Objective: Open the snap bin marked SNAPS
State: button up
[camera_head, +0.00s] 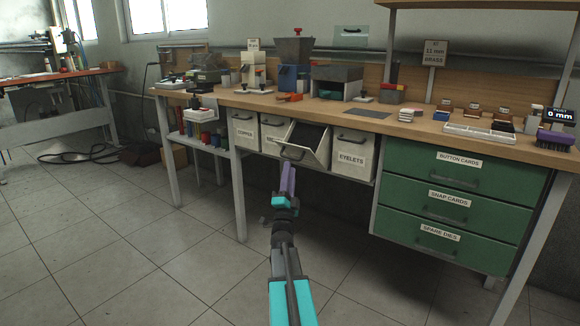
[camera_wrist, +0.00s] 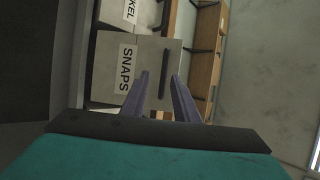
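The SNAPS bin (camera_head: 316,155) is a pale grey bin under the workbench, between the NICKEL and EYELETS bins. In the head view it is tilted forward at the top, with its dark inside showing. Its label (camera_wrist: 125,69) reads SNAPS in the wrist view. Its dark bar handle (camera_wrist: 165,72) shows in both views, also in the head view (camera_head: 292,152). My gripper (camera_head: 288,166) is just in front of and below the handle. In the wrist view its purple fingers (camera_wrist: 159,77) are apart, with the handle appearing between their tips. I cannot tell whether they touch it.
The COPPER bin (camera_head: 243,131) and NICKEL bin (camera_head: 272,134) are to the left, the EYELETS bin (camera_head: 352,156) to the right. A green drawer cabinet (camera_head: 455,198) stands further right. A table leg (camera_head: 239,195) is left of my arm. The tiled floor in front is clear.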

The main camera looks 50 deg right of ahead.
jog(key=p+v, duration=0.2)
jog(key=v, duration=0.8)
dwell(0.5)
